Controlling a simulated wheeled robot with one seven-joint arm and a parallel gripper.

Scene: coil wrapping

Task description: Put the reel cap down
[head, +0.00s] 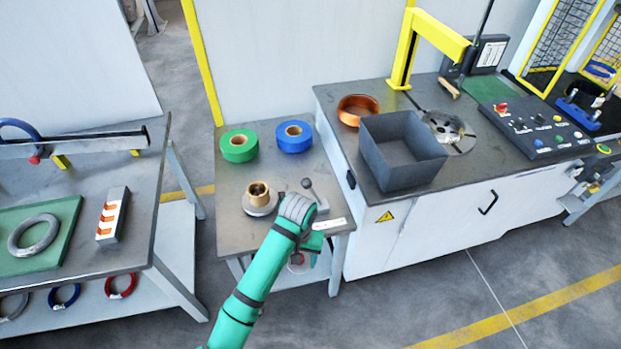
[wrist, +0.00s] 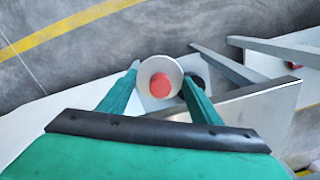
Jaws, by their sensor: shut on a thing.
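The reel cap (wrist: 160,77), a pale round disc with a red centre, sits between the two teal fingers of my gripper (wrist: 160,88) in the wrist view. My gripper is shut on it. In the head view, my gripper (head: 308,256) is at the front edge of the small grey table (head: 232,190). The cap (head: 297,261) shows only partly there, low beside the fingers and in front of the table edge. A brass-coloured hub on a round grey base (head: 259,198) stands on this table, behind and left of my gripper.
Green (head: 239,145) and blue (head: 293,137) tape rolls lie at the table's back. A black-knobbed lever (head: 308,185) stands close to my wrist. The table's left front is clear. A grey open bin (head: 402,150) stands on the workbench to the right.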

